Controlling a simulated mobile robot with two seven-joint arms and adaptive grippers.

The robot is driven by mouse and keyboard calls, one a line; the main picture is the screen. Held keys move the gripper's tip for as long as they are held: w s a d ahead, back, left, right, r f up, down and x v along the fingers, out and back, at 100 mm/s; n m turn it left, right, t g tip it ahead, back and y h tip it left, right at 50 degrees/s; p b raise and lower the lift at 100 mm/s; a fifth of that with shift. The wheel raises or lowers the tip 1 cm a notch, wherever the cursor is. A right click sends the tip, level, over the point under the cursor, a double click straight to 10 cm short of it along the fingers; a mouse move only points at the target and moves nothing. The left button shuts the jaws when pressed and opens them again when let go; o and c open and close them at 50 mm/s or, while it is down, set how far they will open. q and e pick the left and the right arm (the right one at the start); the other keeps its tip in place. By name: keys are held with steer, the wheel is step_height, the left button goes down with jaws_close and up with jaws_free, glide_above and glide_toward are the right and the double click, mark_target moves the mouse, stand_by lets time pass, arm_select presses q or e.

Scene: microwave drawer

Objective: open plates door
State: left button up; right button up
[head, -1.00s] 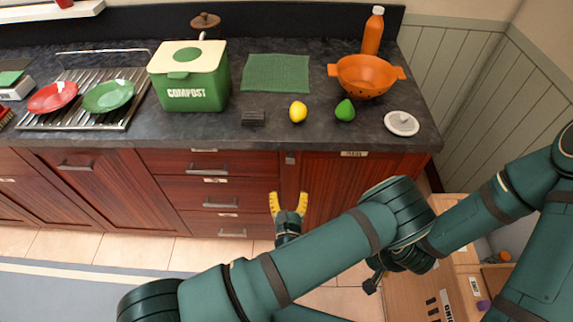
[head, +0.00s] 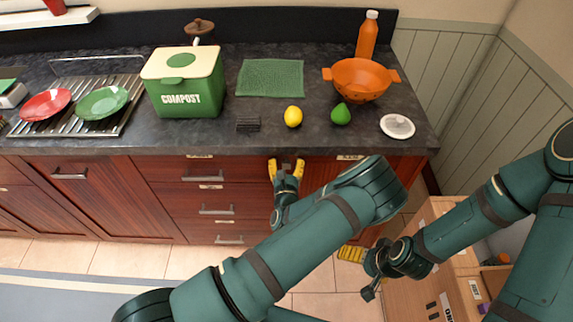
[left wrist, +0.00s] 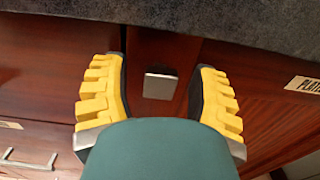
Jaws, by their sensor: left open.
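The plates door (head: 319,170) is the reddish wood cabinet door under the right part of the counter. Its label (left wrist: 303,84), partly cut off, reads "PLATE" in the left wrist view. A small square metal handle (left wrist: 160,84) shows between the spread yellow fingers of my left gripper (left wrist: 156,95). In the head view my left gripper (head: 286,169) is open just below the counter edge, at the door's left side, and hides the handle there. I cannot tell whether the fingers touch it. My right gripper (head: 352,254) is low and partly hidden behind my arm.
The dark countertop (head: 215,137) overhangs close above the left gripper. It holds a compost bin (head: 183,100), a lemon (head: 293,117), a lime (head: 341,115), an orange colander (head: 361,80) and a white lid (head: 397,126). Drawers (head: 215,198) lie left. Cardboard boxes (head: 425,290) stand lower right.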

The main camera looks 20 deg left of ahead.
arm_select(q)
steer(key=shift+w, duration=0.1)
jaws_close()
stand_by(0.4)
